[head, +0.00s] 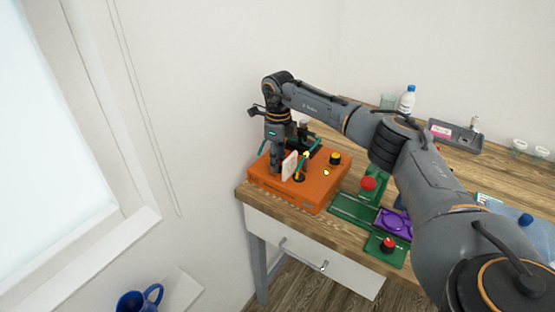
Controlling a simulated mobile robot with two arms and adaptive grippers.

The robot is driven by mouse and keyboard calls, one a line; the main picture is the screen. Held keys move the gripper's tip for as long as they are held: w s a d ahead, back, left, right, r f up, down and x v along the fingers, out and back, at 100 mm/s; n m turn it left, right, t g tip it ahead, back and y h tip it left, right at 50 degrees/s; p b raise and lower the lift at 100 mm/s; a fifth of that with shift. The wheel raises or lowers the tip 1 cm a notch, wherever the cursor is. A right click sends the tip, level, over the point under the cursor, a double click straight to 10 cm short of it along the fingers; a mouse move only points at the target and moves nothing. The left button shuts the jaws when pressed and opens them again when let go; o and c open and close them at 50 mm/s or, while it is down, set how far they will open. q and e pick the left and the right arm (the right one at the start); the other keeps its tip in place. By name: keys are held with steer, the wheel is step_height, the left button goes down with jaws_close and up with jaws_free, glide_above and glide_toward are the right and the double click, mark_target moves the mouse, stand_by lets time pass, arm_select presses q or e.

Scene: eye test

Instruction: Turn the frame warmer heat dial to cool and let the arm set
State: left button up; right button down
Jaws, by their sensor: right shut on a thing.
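The orange box (290,200), which looks like the frame warmer, sits at the table's left corner. My right gripper (283,170) points down over the box's left part. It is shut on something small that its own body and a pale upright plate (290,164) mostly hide. A dark and yellow part (300,176) shows just right of the plate. I cannot make out the dial's marks or setting. No glasses frame can be told clearly. My left gripper is out of view.
Right of the box are a green base with a red knob (368,184), a purple tray (396,224) and a green block with a red button (388,244). A white bottle (407,100) and a grey tray (455,138) stand behind.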

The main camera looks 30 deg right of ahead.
steer(key=c, duration=1)
jaws_free()
steer(key=shift+r, duration=0.1)
step_height(320, 180, up, 12)
steer(key=shift+w+d, duration=0.15)
